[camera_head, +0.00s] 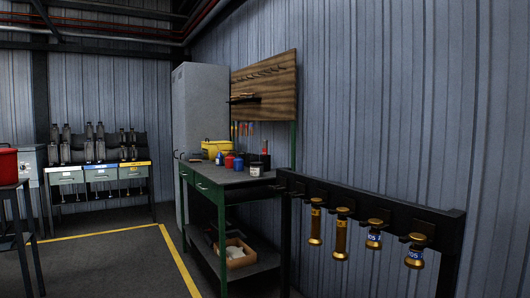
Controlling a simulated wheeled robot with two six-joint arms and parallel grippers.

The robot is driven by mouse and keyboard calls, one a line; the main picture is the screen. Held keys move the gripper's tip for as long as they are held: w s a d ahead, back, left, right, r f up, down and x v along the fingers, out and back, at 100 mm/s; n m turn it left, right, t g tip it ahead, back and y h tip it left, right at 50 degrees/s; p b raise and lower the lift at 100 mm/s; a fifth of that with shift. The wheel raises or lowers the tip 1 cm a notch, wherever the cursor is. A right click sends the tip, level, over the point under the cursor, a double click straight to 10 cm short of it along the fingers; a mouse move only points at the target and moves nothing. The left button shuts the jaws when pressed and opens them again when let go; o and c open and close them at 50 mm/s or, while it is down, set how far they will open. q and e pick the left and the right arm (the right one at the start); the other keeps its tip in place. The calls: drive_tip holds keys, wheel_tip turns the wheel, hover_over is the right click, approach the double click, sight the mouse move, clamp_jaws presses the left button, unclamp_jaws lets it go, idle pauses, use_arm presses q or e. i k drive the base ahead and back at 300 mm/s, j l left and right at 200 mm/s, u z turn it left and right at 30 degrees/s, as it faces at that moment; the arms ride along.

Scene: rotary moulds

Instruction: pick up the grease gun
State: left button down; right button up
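I cannot pick out the grease gun for certain. A green-legged workbench (246,180) stands by the corrugated wall with small items on top, including a yellow container (215,148), a blue can (238,163) and a white jar (256,169). Neither of my grippers is in view.
A tall grey cabinet (199,105) stands behind the bench. A cardboard box (236,252) sits on its lower shelf. A rack with grey bins (101,174) is at the back left, and a red container (8,163) at the left edge. Floor with yellow lines (180,262) is open.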

sight(264, 141)
drive_tip(key=i+l+u, duration=0.1)
drive_tip(key=i, duration=1.75)
